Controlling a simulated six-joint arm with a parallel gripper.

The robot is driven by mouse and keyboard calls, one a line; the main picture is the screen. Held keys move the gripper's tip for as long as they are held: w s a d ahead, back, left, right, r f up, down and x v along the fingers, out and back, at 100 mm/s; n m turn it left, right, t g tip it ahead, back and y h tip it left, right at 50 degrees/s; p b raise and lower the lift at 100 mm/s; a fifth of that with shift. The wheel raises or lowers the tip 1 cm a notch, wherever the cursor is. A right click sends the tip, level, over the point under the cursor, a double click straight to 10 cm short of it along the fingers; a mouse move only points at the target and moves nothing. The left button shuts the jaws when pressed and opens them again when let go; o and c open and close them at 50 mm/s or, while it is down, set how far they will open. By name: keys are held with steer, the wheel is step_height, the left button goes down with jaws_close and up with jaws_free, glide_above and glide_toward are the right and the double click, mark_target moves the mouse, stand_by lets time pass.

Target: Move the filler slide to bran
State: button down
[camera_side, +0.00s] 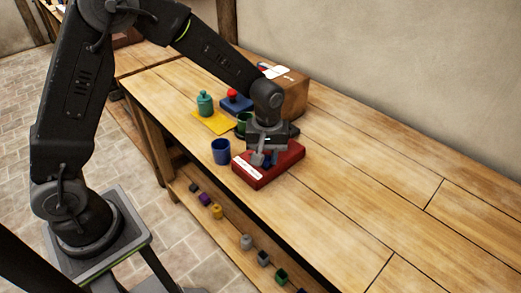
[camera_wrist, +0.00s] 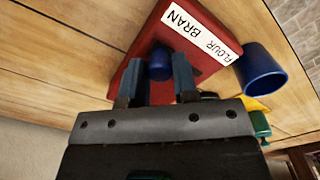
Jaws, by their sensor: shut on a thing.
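The filler is a red box (camera_side: 286,171) on the wooden bench, with a white label on its near edge. In the wrist view the red box (camera_wrist: 214,24) has the words BRAN and FLOUR on its label (camera_wrist: 198,33). The slide's round blue knob (camera_wrist: 160,63) stands on the box top, and it looks nearer the BRAN word than the FLOUR word. My gripper (camera_side: 266,159) points down over the box.
A blue cup (camera_side: 221,152) stands close left of the red box. Behind are a green cup (camera_side: 242,125), a yellow mat (camera_side: 216,124) with a teal bottle (camera_side: 205,104), a blue red-knobbed object (camera_side: 236,103) and a cardboard box (camera_side: 293,96). The bench's right is clear.

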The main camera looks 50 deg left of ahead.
mark_target(268, 158)
steer(key=shift+d, duration=0.35)
steer(key=c, duration=1.2)
jaws_free()
steer(key=o, duration=0.3)
steer(key=shift+a, duration=0.1)
step_height(268, 158, up, 14)
steer(key=shift+f, duration=0.1)
